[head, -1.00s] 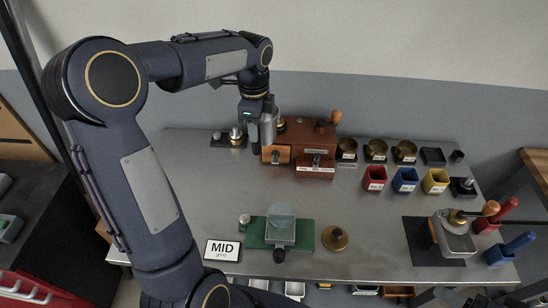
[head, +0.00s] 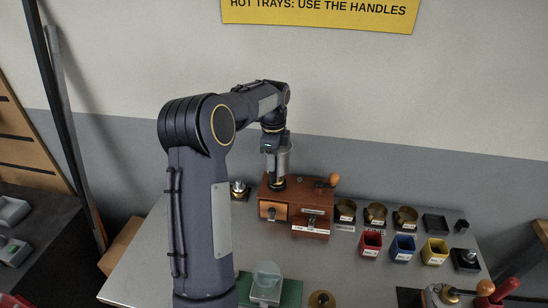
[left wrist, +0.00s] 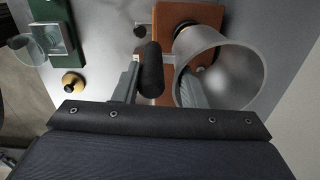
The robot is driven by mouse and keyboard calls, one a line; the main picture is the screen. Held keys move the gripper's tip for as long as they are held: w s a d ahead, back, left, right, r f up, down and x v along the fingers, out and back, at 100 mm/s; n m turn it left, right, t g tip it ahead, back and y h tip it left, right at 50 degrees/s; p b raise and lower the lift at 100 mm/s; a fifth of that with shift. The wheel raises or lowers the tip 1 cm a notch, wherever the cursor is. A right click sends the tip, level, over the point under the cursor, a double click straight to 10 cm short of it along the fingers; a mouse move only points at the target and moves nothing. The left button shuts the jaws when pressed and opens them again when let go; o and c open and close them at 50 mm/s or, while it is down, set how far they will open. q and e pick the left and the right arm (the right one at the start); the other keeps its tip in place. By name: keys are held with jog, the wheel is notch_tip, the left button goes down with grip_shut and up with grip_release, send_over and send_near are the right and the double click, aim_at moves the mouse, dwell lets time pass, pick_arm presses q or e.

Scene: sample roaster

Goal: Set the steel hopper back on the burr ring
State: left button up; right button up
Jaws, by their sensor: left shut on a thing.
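The steel hopper (head: 284,160) is a grey open cylinder, held in the air above the wooden grinder (head: 297,205) at the back of the bench. My left gripper (head: 270,163) is shut on the hopper's black handle (left wrist: 153,70), at the hopper's left side. In the left wrist view the hopper's wide rim (left wrist: 235,50) faces the camera. The burr ring (head: 277,184) is on the left part of the grinder's top, just below the hopper in the head view. A dark ring shows partly behind the hopper in the left wrist view. My right gripper is not in view.
The grinder's crank knob (head: 334,180) stands up right of the hopper. Several brass cups and red, blue (head: 403,248) and yellow bins stand further right. A green base with a glass cup (head: 267,273) is at the front. A small metal item (head: 239,190) sits left of the grinder.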

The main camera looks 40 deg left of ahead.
aim_at(273, 177)
pick_arm(q)
jog(key=shift+f+b, duration=1.65)
jog(key=shift+f, duration=1.2)
jog(key=shift+p, duration=0.35)
jog(key=shift+f+b, duration=0.75)
jog(key=shift+f, duration=0.4)
jog(key=o, duration=1.1)
jog(key=shift+o, duration=0.2)
notch_tip(273, 177, up, 7)
jog(key=shift+b, duration=0.45)
jog(key=shift+s+r, duration=0.1)
jog(key=shift+r, duration=0.35)
